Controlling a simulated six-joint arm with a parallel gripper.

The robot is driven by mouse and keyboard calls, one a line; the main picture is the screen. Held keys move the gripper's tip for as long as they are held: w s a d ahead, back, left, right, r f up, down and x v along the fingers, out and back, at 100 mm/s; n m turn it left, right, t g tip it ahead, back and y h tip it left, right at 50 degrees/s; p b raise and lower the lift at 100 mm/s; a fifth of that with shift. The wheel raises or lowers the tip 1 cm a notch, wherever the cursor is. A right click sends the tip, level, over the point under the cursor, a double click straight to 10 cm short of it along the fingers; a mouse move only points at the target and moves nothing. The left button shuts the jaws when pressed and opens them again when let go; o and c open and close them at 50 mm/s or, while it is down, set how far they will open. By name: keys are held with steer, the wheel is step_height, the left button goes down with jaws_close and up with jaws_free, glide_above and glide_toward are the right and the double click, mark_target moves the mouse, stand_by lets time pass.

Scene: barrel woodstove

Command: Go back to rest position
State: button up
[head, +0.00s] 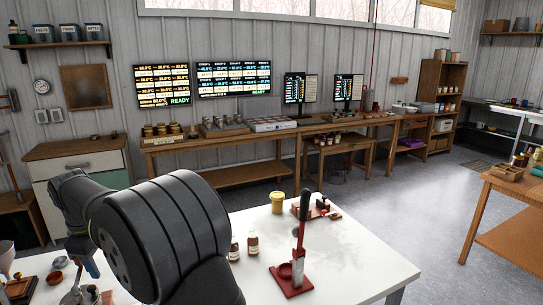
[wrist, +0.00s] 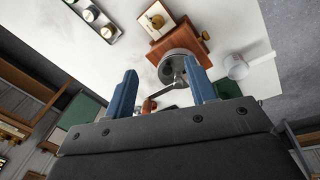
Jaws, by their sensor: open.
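My gripper (wrist: 160,66) is open in the wrist view, with its two blue fingers apart and nothing held between them. Beyond the fingers, a round metal object with a thin handle (wrist: 178,66) stands by a brown wooden box (wrist: 183,38) on the white table. I cannot tell its distance from the fingers. In the head view, my dark arm reaches over the left part of the white table (head: 340,262), and a bit of blue finger (head: 91,267) shows at lower left. The arm hides much of the table there.
On the table stand a red-based lever press (head: 293,275), a yellow jar (head: 278,202), a small brown bottle (head: 253,243) and a red tool (head: 311,209). Small bowls (head: 60,263) lie at lower left. A white cup (wrist: 236,66) is right of the fingers. Another wooden table (head: 510,200) is at right.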

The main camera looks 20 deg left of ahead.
stand_by(0.3)
steer(key=s+d+r+m+t+y, duration=0.2)
steer(key=s+d+r+m, duration=0.35)
steer(key=m, duration=0.55)
steer(key=w+a+f+n+g+h, duration=0.2)
steer(key=w+a+f+n, duration=0.3)
steer(key=n, duration=0.4)
steer(key=w+a+f+n+g+h, duration=0.1)
steer(key=w+a+f+n, duration=0.25)
steer(key=f+n, duration=0.45)
steer(key=shift+n, duration=0.9)
steer(key=f, duration=1.5)
steer(key=shift+w+d+f, duration=0.3)
steer(key=shift+w, duration=0.05)
steer(key=shift+m, duration=0.6)
